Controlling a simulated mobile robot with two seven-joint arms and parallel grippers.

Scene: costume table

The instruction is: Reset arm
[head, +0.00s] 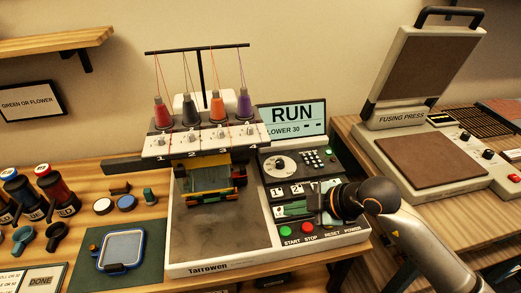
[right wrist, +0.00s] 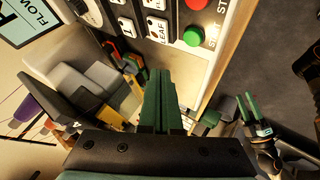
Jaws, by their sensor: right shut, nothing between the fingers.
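My right gripper (head: 302,209) is over the lower control panel of the embroidery machine (head: 222,226), just above the START and STOP buttons. Its green fingers (right wrist: 161,102) are closed together with nothing between them. In the head view they cover part of the panel keys, and whether they touch the panel cannot be told. The right arm comes in from the lower right. My left gripper does not show clearly in the head view. A black and green part (right wrist: 250,122) low at the right of the right wrist view looks like it, but its jaw state is unclear.
The machine's screen (head: 293,116) reads RUN. Several thread cones stand on top of the machine. A fusing press (head: 424,160) stands open at the right. A blue hoop (head: 121,250) lies on a green mat at the left, near bobbins, spools and a DONE card (head: 41,278).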

